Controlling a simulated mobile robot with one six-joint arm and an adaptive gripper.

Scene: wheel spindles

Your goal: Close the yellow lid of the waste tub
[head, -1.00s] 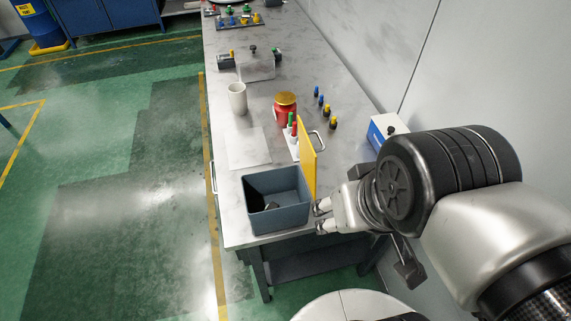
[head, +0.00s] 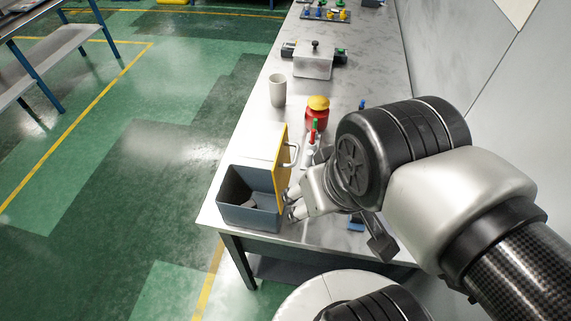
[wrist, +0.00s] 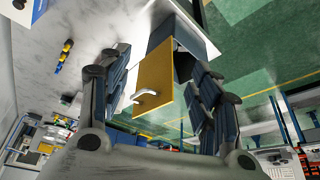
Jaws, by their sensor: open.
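The waste tub (head: 234,212) is an open grey-blue box at the near end of the bench. Its yellow lid (head: 282,165) stands upright along the tub's right side, with a metal handle (head: 291,153) on its outer face. My gripper (head: 294,203) is open and empty, just right of the tub and low beside the lid; I cannot tell whether it touches. In the wrist view, the lid (wrist: 155,82) and its handle (wrist: 145,94) show between the spread fingers (wrist: 157,56), with the tub (wrist: 162,35) beyond. Dark items lie inside the tub.
A red jar with a yellow cap (head: 317,112), a white cup (head: 277,90) and a grey fixture (head: 313,62) stand farther along the bench (head: 345,72). Red and green-tipped items (head: 313,130) stand behind the lid. A wall (head: 455,55) runs along the right.

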